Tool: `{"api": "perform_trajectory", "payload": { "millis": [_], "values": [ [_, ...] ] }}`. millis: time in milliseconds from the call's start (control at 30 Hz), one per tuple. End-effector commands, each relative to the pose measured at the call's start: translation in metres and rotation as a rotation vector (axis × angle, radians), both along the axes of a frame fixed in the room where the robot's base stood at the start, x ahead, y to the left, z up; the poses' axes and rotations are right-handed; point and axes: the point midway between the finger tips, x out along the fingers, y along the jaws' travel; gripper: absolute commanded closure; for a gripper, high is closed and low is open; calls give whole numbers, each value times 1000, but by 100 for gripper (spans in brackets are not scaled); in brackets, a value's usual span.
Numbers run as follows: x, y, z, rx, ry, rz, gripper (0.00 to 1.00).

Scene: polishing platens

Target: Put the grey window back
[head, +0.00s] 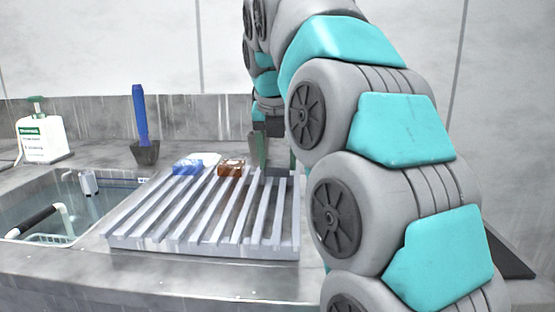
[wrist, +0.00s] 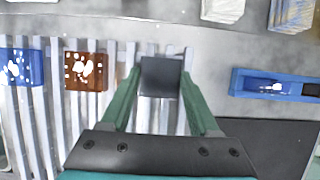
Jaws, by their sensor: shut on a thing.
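The grey window (wrist: 160,77) is a dark grey square block between the two green fingers of my gripper (wrist: 161,82) in the wrist view. The fingers are shut on it from its left and right sides. In the head view, the window (head: 278,157) shows partly beside a green finger, over the far right end of the ribbed grey rack (head: 203,238). I cannot tell whether it touches the ribs. A brown block (head: 231,168) and a blue block (head: 187,167) sit on the far end of the rack, left of my gripper; both have white marks on top.
A sink basin (head: 100,205) opens left of the rack. A white bottle (head: 42,137) and a blue-handled brush (head: 141,125) stand behind. In the wrist view, a blue tray (wrist: 240,84) lies to the right and pale stacks (wrist: 224,10) lie at the top.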

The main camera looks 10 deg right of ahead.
Motion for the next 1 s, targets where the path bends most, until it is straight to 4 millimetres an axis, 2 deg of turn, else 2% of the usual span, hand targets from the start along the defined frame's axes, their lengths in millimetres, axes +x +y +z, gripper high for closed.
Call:
{"api": "perform_trajectory", "payload": {
  "millis": [233,267,500,867,1000],
  "values": [
    [0,0,-3,-1,-1,1,100],
    [1,0,-3,-1,-1,1,36],
    [1,0,-3,0,-1,0,9],
    [1,0,-2,0,0,0,8],
    [-2,1,10,-1,-2,0,8]
  ]
}}
